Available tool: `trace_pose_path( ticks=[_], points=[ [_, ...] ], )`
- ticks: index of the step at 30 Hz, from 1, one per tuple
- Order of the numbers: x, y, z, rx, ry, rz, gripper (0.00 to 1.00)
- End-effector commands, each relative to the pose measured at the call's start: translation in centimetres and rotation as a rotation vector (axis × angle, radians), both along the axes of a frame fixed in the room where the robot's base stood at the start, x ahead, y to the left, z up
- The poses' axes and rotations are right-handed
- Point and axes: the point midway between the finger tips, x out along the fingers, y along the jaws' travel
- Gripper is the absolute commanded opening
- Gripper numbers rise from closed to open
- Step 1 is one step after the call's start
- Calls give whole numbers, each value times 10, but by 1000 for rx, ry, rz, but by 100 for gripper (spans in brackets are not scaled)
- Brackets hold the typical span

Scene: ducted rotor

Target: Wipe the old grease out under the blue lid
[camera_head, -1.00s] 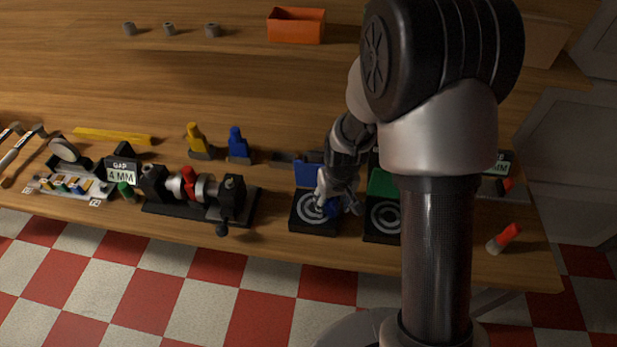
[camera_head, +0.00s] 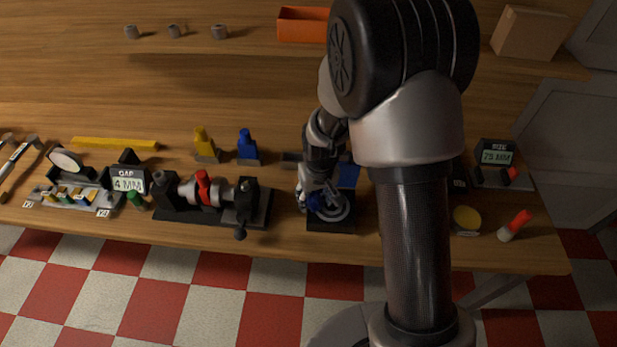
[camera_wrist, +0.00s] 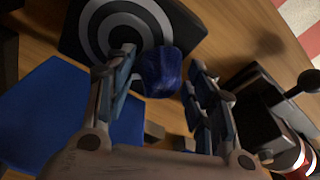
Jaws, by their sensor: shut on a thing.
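The blue lid (camera_wrist: 48,112) stands open behind a black square base with pale concentric rings (camera_head: 342,222). The lid also shows in the head view (camera_head: 349,175), partly behind my arm, and the ringed base shows in the wrist view (camera_wrist: 85,42). My gripper (camera_wrist: 162,64) is shut on a dark blue, fuzzy, rounded wad (camera_wrist: 160,76). It holds the wad over the edge of the rings, on the side near the vise-like fixture. I cannot tell whether the wad touches the surface. No old grease can be made out.
A black fixture with a red part (camera_head: 203,188) stands left of the ringed base. A blue bottle (camera_head: 247,146) and a yellow bottle (camera_head: 204,144) stand behind it. A yellow disc (camera_head: 466,219) and a red-tipped item (camera_head: 515,225) lie to the right.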

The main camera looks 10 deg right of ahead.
Motion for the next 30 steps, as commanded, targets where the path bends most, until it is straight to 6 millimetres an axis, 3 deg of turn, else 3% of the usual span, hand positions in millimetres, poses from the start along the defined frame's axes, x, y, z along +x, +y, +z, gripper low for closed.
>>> trace_pose_path(
  ticks=[2, 18, 30],
  points=[
    [3, 0, 24, 0, -7, 0, 30],
    [9, 0, 70, 0, -2, -1, 30],
    [11, 1, 80, 0, -2, -1, 30]
  ],
)
